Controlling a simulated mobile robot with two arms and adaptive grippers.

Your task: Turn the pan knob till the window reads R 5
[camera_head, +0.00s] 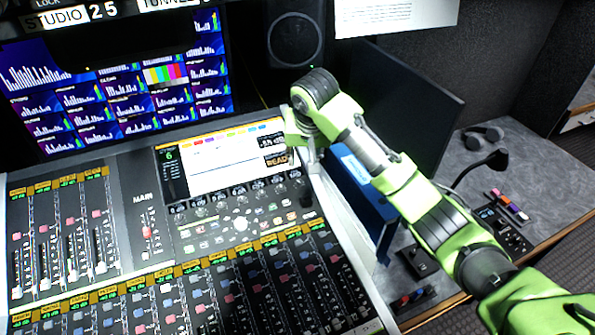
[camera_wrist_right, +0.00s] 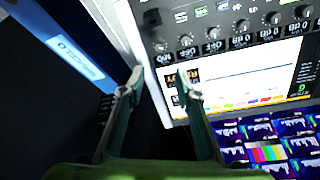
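My right gripper (camera_head: 304,150) is over the right edge of the mixing console's screen (camera_head: 215,168). In the right wrist view its fingers (camera_wrist_right: 160,80) are apart with nothing between them. A row of small dark knobs (camera_wrist_right: 212,33) with black readout windows (camera_wrist_right: 214,47) runs along the screen's edge there, upside down, beyond the fingertips. The knob row also shows in the head view (camera_head: 238,191). I cannot tell which knob is pan, and no window clearly reads R 5. My left gripper is not in view.
Faders (camera_head: 230,300) fill the console's front. A dark monitor (camera_head: 405,105) and a blue binder-like object (camera_head: 362,200) stand right of the console, close to my right arm. A microphone (camera_head: 490,160) and headphones (camera_head: 483,134) are on the grey side desk.

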